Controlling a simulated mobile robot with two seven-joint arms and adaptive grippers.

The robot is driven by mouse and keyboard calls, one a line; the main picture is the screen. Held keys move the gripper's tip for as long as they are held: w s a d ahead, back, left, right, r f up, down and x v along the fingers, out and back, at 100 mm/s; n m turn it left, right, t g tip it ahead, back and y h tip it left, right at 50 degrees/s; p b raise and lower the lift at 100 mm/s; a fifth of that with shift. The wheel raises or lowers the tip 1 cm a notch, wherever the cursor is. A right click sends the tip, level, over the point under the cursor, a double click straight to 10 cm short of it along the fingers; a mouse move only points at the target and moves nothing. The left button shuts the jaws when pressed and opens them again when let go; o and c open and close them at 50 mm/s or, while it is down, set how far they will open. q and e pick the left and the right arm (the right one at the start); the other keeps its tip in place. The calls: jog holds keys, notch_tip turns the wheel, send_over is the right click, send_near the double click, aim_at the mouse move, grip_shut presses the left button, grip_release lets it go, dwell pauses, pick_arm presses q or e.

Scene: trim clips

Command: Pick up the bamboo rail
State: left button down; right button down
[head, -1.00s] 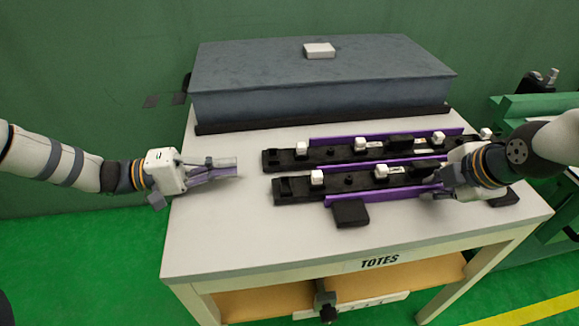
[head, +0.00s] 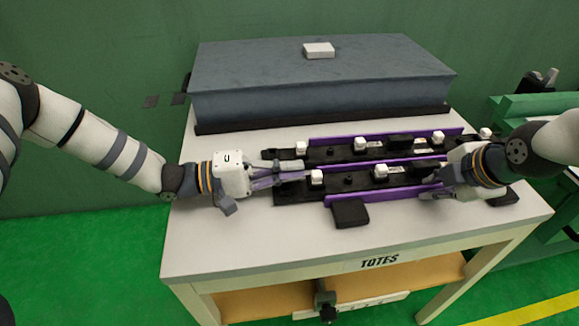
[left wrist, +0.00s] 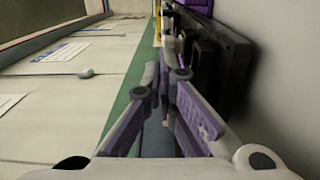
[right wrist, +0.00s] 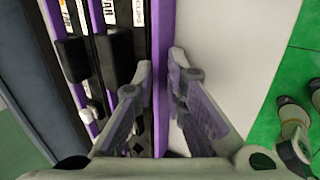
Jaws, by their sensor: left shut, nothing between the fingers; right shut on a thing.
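No bamboo-coloured rail shows; the rails I see are purple. The near purple rail (head: 376,197) runs along the front of the near black fixture (head: 345,181), and it also shows in the right wrist view (right wrist: 161,40). My right gripper (head: 436,191) is shut on this rail near its right end, with one finger on each side of it. My left gripper (head: 303,170) is shut and empty at the left end of the near fixture; I cannot tell whether it touches it. A second purple rail (head: 325,143) lies along the back of the far black fixture.
White clips (head: 360,144) stand along both fixtures. A black block (head: 350,212) sits in front of the near rail. A big grey box (head: 320,85) with a small white box (head: 318,50) on top fills the back. The white table (head: 230,240) is clear at front left.

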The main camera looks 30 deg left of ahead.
pick_arm(q)
jog(key=shift+s+d, duration=0.2)
jog(key=shift+d, duration=0.75)
